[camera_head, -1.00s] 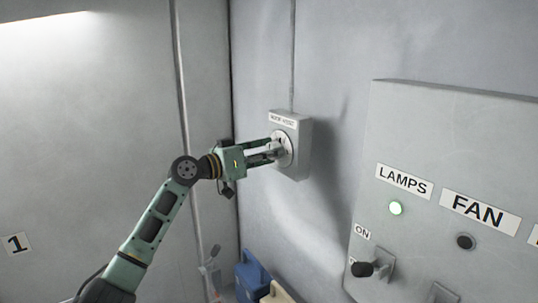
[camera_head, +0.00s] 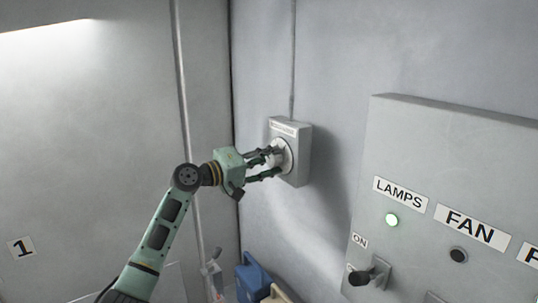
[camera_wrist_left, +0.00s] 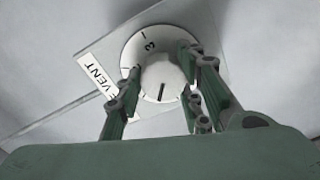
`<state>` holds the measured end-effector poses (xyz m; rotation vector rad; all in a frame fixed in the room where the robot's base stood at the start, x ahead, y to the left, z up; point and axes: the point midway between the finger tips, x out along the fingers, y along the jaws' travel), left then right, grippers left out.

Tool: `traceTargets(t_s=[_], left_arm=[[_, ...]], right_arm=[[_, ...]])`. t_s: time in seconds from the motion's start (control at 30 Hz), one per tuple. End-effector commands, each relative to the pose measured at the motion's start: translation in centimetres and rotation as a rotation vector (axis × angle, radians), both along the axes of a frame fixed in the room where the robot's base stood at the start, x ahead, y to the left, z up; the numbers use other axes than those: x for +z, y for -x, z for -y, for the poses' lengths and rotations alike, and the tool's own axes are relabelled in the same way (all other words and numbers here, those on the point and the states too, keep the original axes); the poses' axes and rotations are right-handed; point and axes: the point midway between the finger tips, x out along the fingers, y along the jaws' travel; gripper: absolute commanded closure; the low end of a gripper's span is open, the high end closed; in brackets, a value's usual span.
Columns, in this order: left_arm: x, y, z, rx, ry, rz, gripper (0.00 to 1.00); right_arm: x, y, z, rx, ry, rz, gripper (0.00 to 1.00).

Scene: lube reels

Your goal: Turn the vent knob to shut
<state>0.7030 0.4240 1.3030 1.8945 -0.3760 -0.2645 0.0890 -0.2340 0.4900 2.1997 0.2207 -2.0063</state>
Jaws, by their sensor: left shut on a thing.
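The vent knob (camera_wrist_left: 160,80) is pale and round, on a white dial (camera_wrist_left: 150,42) with a "3" and tick marks. A dark line on the knob points toward the bottom of the left wrist view. A label (camera_wrist_left: 97,78) reading "VENT" lies beside the dial. In the head view the dial (camera_head: 287,155) is on a grey wall box (camera_head: 302,155). My right gripper is out of view.
A grey control panel (camera_head: 440,130) with LAMPS and FAN labels stands out at right. A blue container (camera_head: 252,278) is low below the box. The wall between box and panel is clear.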

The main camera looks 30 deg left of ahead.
Motion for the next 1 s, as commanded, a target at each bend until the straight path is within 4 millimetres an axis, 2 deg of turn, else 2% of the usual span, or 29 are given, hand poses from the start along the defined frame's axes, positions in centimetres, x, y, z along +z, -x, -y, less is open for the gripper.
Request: traceTargets(t_s=[0.03,0.5,1.0], left_arm=[[0.1,0.0,0.2,-0.005,0.042,-0.024,0.92],[0.2,-0.1,0.0,-0.002,0.412,-0.174,0.92],[0.2,-0.1,-0.3,0.0,0.576,-0.237,0.92]], right_arm=[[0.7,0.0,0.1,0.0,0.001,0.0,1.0],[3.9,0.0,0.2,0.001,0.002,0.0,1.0],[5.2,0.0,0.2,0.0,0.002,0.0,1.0]])
